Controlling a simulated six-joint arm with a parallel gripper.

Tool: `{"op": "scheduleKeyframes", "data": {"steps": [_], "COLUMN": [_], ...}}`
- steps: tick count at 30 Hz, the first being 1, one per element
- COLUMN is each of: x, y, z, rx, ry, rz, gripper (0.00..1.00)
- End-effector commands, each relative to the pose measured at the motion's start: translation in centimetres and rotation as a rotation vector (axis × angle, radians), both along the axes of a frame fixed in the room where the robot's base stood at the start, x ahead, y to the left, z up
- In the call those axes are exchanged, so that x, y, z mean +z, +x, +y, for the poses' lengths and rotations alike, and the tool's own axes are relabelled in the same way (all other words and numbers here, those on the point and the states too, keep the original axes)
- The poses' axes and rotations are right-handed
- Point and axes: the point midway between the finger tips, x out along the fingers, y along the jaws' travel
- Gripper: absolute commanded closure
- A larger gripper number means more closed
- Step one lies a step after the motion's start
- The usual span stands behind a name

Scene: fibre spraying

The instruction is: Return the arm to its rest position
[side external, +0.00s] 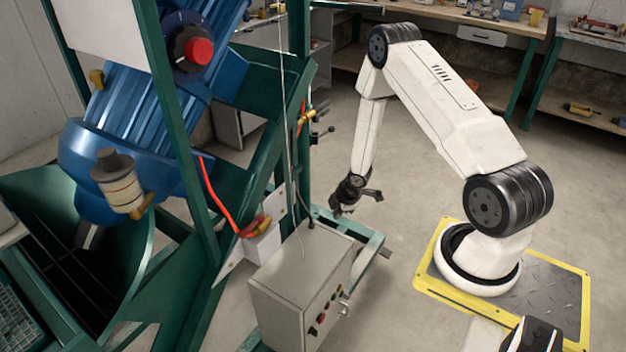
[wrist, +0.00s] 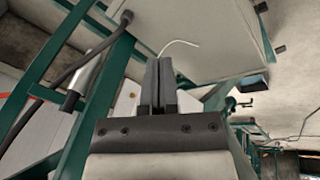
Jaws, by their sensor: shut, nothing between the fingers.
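My gripper (side external: 357,196) hangs at the end of my white arm, in the middle of the side external view. It is in the open space between the green machine frame and my base, and points downward. In the wrist view my gripper's two dark fingers (wrist: 158,82) lie together with no object between them. My arm is bent at the elbow, high above the floor, and the forearm hangs down.
A grey control box (side external: 300,285) with buttons stands on the green frame (side external: 372,250) left of my gripper. A blue motor (side external: 150,130) is at the left. Workbenches (side external: 480,30) line the back.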

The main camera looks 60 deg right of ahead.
Motion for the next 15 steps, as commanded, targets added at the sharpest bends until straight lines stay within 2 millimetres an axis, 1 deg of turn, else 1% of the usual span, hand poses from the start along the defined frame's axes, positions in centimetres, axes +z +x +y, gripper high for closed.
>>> {"op": "scheduleKeyframes", "data": {"steps": [1,6,11,15], "x": [1.5,5.8,9.7,12.8], "y": [0.6,1.6,1.9,1.8], "z": [0.4,2.0,3.9,5.8], "rx": [-0.026,-0.135,-0.239,-0.328], "ry": [-0.006,-0.009,-0.003,0.01], "rz": [-0.001,0.008,0.012,0.013], "gripper": [1.0,1.0,1.0,1.0]}}
